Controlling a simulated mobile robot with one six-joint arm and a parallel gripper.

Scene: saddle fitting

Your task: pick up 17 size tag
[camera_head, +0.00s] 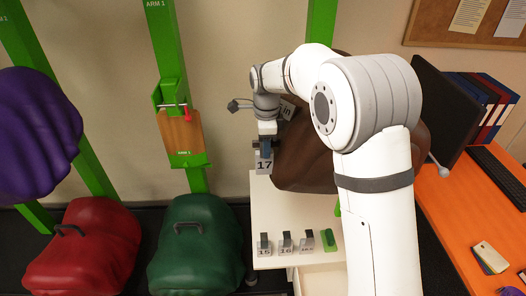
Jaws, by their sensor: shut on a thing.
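The 17 size tag (264,165) is a small grey-white plate with a dark "17" on it, facing the camera. My gripper (265,145) points down and is shut on the tag's upper part. The tag is held up near the back left of a cream shelf top (272,207), above the other tags in the picture. Part of the gripper's jaws is dark and small, so the exact grip on the tag is hard to see.
Tags marked 15 (264,245), 16 (285,243) and a third (306,242) stand along the shelf's front edge, beside a green piece (329,240). A brown saddle (309,150) is close right of my gripper. Green (195,250) and red (85,255) saddles stand left.

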